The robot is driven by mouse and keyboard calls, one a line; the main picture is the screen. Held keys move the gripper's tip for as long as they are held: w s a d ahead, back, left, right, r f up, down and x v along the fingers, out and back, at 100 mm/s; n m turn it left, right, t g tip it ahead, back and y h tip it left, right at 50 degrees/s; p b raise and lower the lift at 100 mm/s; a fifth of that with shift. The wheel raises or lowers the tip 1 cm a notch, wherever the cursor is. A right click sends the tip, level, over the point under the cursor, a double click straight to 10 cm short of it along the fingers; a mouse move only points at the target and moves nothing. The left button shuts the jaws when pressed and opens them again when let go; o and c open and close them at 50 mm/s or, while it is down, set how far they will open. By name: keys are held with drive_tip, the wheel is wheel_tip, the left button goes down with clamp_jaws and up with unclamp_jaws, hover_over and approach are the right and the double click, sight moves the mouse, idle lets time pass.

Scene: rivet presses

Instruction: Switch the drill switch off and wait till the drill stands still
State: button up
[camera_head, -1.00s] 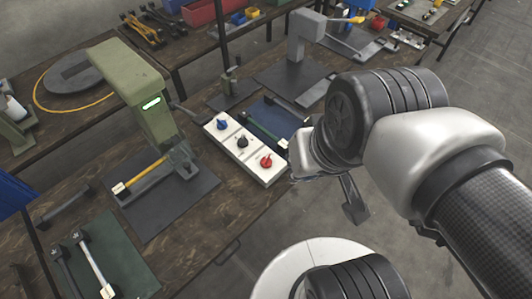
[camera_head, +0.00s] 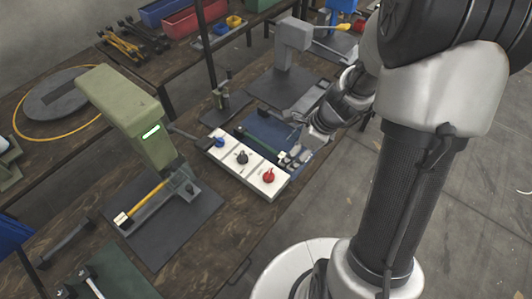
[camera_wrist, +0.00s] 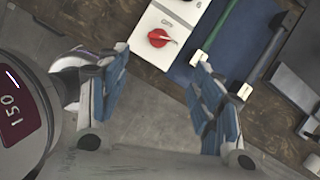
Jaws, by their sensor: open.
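A white switch panel (camera_head: 255,167) with three rotary knobs lies on the wooden bench. Its knobs are blue (camera_head: 219,142), black (camera_head: 242,157) and red (camera_head: 268,175). I cannot tell from the pictures which knob is the drill switch. In the wrist view the red knob (camera_wrist: 158,38) lies ahead of the fingertips, with a white pointer mark across it. My gripper (camera_wrist: 164,62) is open and empty, its blue-padded fingers apart. In the head view my gripper (camera_head: 292,158) is beside the panel's right end, apart from the red knob. No spinning drill can be made out.
A green press (camera_head: 135,110) with a lit green strip stands left of the panel, a yellow-handled part (camera_head: 147,203) before it. A grey press (camera_head: 293,40) stands behind. A blue mat (camera_head: 270,133) with a green bar lies beside the panel. Open floor is at right.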

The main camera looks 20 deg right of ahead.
sight(269, 174)
drive_tip(key=b+x, duration=0.8)
drive_tip(key=x, duration=0.9)
drive_tip(key=shift+a, duration=0.1)
drive_tip(key=shift+c, duration=0.2)
drive_tip(key=c, duration=1)
